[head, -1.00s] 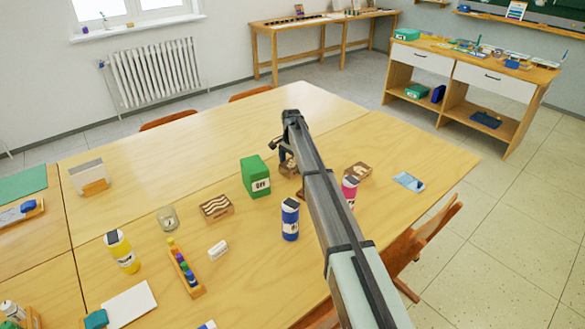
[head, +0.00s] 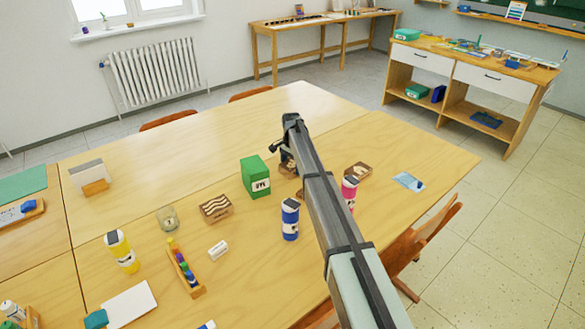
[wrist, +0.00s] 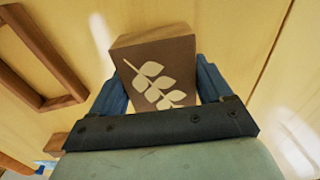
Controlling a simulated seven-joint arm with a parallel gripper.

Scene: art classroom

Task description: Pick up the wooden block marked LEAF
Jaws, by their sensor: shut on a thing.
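The wooden block marked with a pale leaf sprig (wrist: 155,72) sits between the two blue fingers of my gripper (wrist: 158,88) in the wrist view. The fingers are shut on its sides, and its leaf face shows to the camera. In the head view my gripper (head: 289,162) is over the far middle of the table, and my arm hides most of it and the block. I cannot tell how high the block is above the table.
A green box (head: 255,177) stands just left of my gripper. A wavy-marked block (head: 216,208), a blue bottle (head: 290,219), a pink bottle (head: 349,192) and another wooden block (head: 358,171) are nearby. A brown wooden frame (wrist: 40,70) shows in the wrist view. The table's far part is clear.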

